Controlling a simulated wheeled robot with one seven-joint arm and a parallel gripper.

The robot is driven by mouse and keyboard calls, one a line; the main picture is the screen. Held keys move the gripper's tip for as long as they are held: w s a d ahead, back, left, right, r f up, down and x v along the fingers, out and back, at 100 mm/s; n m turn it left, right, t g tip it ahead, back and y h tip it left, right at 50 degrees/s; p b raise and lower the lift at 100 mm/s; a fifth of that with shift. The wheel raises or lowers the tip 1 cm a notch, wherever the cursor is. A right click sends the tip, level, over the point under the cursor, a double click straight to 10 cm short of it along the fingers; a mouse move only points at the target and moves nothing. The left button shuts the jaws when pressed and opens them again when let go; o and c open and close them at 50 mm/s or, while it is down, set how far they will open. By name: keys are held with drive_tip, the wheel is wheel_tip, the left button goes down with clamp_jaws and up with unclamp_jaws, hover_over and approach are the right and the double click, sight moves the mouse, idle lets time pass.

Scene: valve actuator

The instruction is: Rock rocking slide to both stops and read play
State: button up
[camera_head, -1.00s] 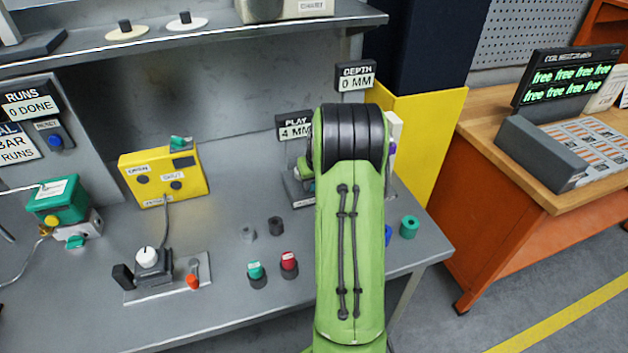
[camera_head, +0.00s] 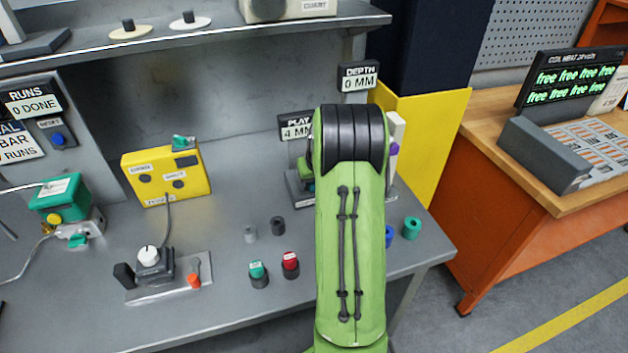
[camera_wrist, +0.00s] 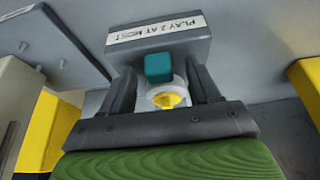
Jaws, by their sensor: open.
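In the wrist view a grey fixture (camera_wrist: 190,45) carries a label reading "PLAY 2 AT MOST". A teal block (camera_wrist: 158,67) stands in front of it, with a white ring and yellow disc (camera_wrist: 166,100) nearer to me. My gripper (camera_wrist: 161,76) is open, its dark fingers on either side of the teal block; I cannot tell whether they touch it. In the head view my arm hides the gripper and most of the fixture. The play display (camera_head: 296,127) reads 4 MM. The depth display (camera_head: 358,76) reads 0 MM.
A yellow box (camera_head: 165,175) and a switch plate (camera_head: 165,275) are on the bench to the left. Several small cylinders, including a red-topped one (camera_head: 290,264), stand left of my arm. A green ring (camera_head: 411,228) lies to the right, near the bench edge.

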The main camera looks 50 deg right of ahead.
drive_tip(key=p+v, duration=0.2)
drive_tip(key=v, duration=1.3)
drive_tip(key=shift+r, duration=0.4)
drive_tip(key=shift+a, duration=0.15)
drive_tip(key=s+a+r+n, duration=0.1)
drive_tip(key=a+r, duration=0.1)
drive_tip(key=a, duration=0.5)
drive_tip(key=a+r+n, duration=0.1)
drive_tip(key=a+r, duration=0.2)
drive_tip(key=a, duration=0.3)
drive_tip(key=s+a+f+n+t+y, duration=0.1)
drive_tip(key=s+a+n+y, duration=0.1)
drive_tip(key=s+a, duration=1.3)
drive_tip(key=shift+a+f+n+t, duration=0.35)
drive_tip(key=shift+a+n, duration=0.55)
drive_tip(key=shift+a, duration=0.3)
drive_tip(key=shift+d, duration=0.1)
